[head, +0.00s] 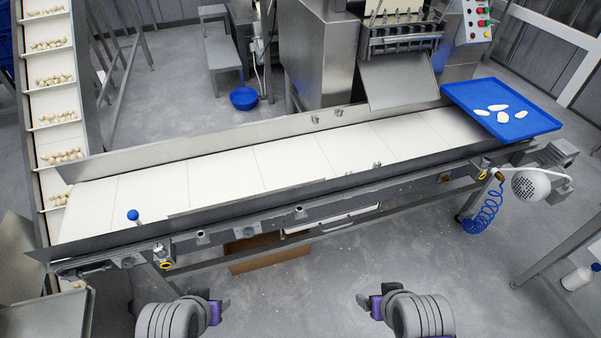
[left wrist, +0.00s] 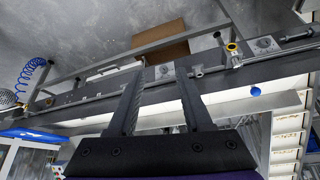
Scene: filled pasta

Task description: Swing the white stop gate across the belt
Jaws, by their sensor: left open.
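The long white belt (head: 215,177) runs across the head view between low steel side rails. A blue ball knob (head: 132,215) stands at its near left edge; it also shows in the left wrist view (left wrist: 255,91). I cannot clearly make out a white gate apart from the white belt, and none is seen lying across it. My left gripper (head: 219,305) is open and empty, in front of the belt and to the right of the knob. In the left wrist view its two fingers (left wrist: 158,75) point toward the belt frame. My right gripper (head: 368,304) is farther right, also short of the belt, its jaws unclear.
A blue tray (head: 545,123) with several white pieces sits at the belt's right end. A cleated conveyor (head: 62,98) carries small pieces at the left. A steel machine (head: 325,55) stands behind. A coiled blue hose (head: 486,213) hangs at the right. A brown box (head: 268,254) lies below.

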